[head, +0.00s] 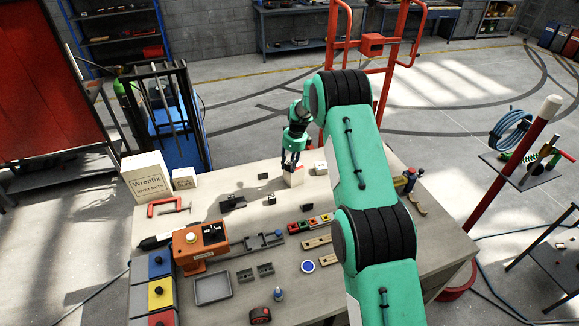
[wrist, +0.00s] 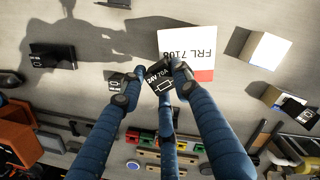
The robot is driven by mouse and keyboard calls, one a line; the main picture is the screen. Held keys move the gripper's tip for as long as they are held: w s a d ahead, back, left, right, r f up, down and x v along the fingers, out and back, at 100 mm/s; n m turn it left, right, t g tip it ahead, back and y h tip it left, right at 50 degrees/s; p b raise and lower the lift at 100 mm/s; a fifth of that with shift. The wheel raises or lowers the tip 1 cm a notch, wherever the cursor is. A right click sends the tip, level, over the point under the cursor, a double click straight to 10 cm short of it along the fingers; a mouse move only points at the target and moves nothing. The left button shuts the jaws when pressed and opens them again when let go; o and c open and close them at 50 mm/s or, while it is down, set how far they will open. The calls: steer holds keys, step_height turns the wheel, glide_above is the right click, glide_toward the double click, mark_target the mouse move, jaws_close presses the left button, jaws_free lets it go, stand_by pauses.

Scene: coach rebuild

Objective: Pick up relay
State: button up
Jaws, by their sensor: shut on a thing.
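The relay (wrist: 158,84) is a small black block with white print reading "24V 70A" and a symbol. It shows in the wrist view between the fingertips of my gripper (wrist: 150,84), which is shut on it. It looks tilted in the grip. A white box with a red band (wrist: 190,50), marked "FRL 7108", lies just beyond it; I cannot tell if they touch. In the head view my gripper (head: 290,164) is over the far middle of the workbench (head: 225,184), by that white box (head: 293,177). The relay is not clear there.
Other dark blocks (wrist: 52,55) lie around the gripper. An orange device (head: 200,248), a grey tray (head: 212,288), a red clamp (head: 166,206) and coloured bins (head: 160,293) fill the bench's left side. A white carton (head: 147,177) stands at the back left.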

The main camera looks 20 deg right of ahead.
mark_target(289, 163)
steer(key=shift+r, duration=0.75)
step_height(289, 163, up, 2)
steer(key=shift+w+r+b, duration=0.1)
steer(key=shift+b, duration=0.4)
steer(key=s+a+r+b, duration=0.1)
steer(key=s+a+b, duration=0.1)
steer(key=s, duration=1.4)
steer(key=shift+r, duration=0.1)
steer(key=shift+w+d+r+m+t+h+p, duration=0.1)
steer(key=shift+w+d+m+t+h+p, duration=0.3)
steer(key=shift+w+d+m, duration=1)
steer(key=shift+s+a, duration=0.15)
steer(key=shift+a, duration=0.05)
steer(key=w+p, duration=0.1)
steer(key=w, duration=0.4)
steer(key=w+d+f+p, duration=0.1)
steer(key=w, duration=0.4)
steer(key=w+d, duration=0.1)
steer(key=w, duration=0.4)
steer(key=shift+w+d+f+p, duration=0.2)
steer(key=shift+w+f+p, duration=0.05)
steer(key=shift+w+p, duration=0.15)
